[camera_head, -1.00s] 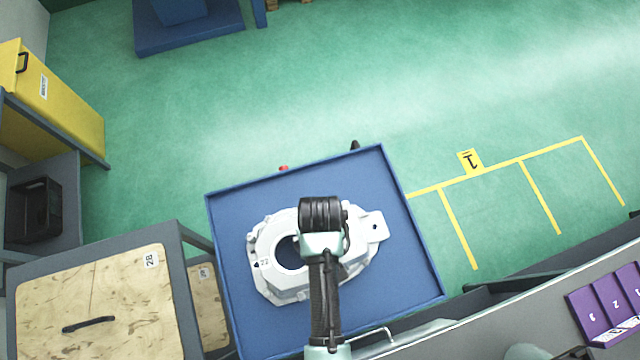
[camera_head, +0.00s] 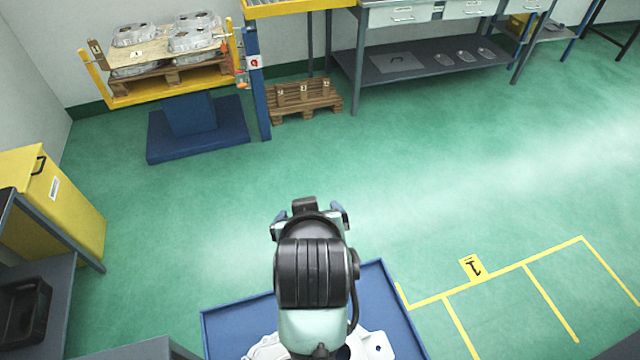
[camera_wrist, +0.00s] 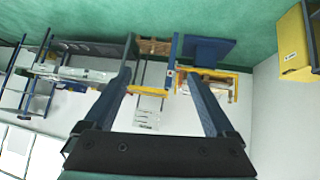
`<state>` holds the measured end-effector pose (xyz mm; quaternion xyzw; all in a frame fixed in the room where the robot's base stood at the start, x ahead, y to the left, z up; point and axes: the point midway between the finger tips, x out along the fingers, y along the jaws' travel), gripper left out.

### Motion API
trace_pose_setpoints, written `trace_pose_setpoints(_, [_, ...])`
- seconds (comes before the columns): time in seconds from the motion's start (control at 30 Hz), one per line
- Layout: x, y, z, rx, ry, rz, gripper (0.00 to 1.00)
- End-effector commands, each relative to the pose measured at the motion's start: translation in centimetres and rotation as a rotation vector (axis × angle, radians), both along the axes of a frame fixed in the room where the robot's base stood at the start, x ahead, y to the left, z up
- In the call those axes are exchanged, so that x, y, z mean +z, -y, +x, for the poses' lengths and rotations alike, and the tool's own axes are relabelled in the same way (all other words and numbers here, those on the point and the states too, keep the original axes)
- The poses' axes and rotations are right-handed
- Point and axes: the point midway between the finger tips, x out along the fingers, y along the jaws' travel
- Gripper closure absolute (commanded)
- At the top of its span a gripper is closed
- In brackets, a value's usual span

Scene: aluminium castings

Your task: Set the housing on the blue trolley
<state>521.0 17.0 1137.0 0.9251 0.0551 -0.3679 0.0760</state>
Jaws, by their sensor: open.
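The housing (camera_head: 372,345) is a pale grey casting lying on the blue trolley (camera_head: 382,285) at the bottom of the head view. My arm and the lower picture edge hide most of it. My gripper (camera_head: 309,212) is raised above the trolley and points away from me, apart from the housing. In the wrist view my gripper (camera_wrist: 158,78) shows two blue fingers spread wide with nothing between them.
A yellow-framed pallet stand (camera_head: 165,88) with several castings stands at the back left. A workbench (camera_head: 425,65) is at the back. A yellow cabinet (camera_head: 60,215) stands left. Green floor (camera_head: 440,180) beyond the trolley is clear, with yellow markings at right.

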Motion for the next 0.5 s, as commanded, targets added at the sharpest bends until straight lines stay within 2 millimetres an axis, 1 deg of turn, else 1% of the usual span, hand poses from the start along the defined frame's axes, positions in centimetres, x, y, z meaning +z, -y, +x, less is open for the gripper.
trace_pose_setpoints(0.03, [5.1, 0.1, 2.1, -0.02, 0.159, 0.02, 0.1])
trace_pose_setpoints(0.07, [8.1, 0.2, 3.0, -0.029, 0.251, 0.033, 0.1])
trace_pose_setpoints(0.1, [12.1, 0.3, 3.9, -0.041, 0.374, 0.05, 0.1])
trace_pose_setpoints(0.17, [18.2, 0.6, 4.5, -0.056, 0.556, 0.074, 0.1])
trace_pose_setpoints(0.2, [22.3, 0.7, 4.3, -0.063, 0.678, 0.091, 0.1])
trace_pose_setpoints(0.27, [28.3, 1.1, 3.4, -0.071, 0.856, 0.114, 0.1])
trace_pose_setpoints(0.3, [32.0, 1.2, 2.4, -0.073, 0.969, 0.128, 0.1])
trace_pose_setpoints(0.37, [36.8, 1.5, 0.4, -0.074, 1.126, 0.148, 0.1])
trace_pose_setpoints(0.4, [39.6, 1.5, -1.0, -0.071, 1.219, 0.159, 0.1])
trace_pose_setpoints(0.5, [44.7, 1.7, -4.5, -0.062, 1.405, 0.181, 0.1])
